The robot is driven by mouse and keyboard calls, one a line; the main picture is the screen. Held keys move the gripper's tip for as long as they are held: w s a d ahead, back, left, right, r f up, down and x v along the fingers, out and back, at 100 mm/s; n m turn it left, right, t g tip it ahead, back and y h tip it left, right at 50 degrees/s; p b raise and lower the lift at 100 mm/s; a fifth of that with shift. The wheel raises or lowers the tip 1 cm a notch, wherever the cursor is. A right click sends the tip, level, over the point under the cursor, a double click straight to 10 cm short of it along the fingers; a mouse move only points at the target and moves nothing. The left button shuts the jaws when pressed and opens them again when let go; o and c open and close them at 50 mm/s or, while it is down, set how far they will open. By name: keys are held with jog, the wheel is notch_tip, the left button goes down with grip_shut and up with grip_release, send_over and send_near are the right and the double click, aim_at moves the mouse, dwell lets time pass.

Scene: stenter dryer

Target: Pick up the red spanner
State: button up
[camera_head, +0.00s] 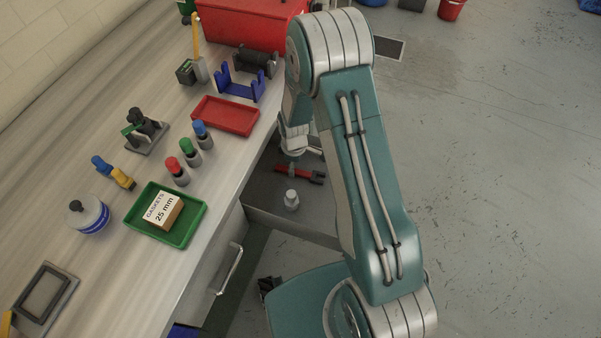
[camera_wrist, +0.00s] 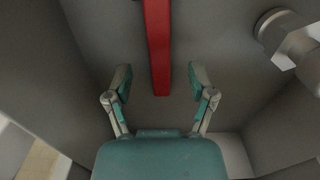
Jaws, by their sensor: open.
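The red spanner (camera_head: 312,176) lies in the open grey drawer (camera_head: 262,200) beside the bench. In the wrist view, its red handle (camera_wrist: 157,40) runs down from the top edge, with its end between my fingertips. My gripper (camera_wrist: 160,82) is open, with one finger on each side of the handle and a visible gap on both sides. Whether the fingertips are level with the handle or above it, I cannot tell. In the head view, my gripper (camera_head: 292,168) is over the spanner's left part and hides some of it.
A pale metal fitting (camera_head: 292,200) stands in the drawer near the spanner; it shows at the upper right in the wrist view (camera_wrist: 290,38). Drawer walls surround my gripper. The bench holds a red tray (camera_head: 226,115), a green tray (camera_head: 148,228) and coloured-cap bottles (camera_head: 190,152).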

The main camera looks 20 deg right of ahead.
jog(key=shift+d+f, duration=0.1)
jog(key=shift+f, duration=1.25)
grip_shut()
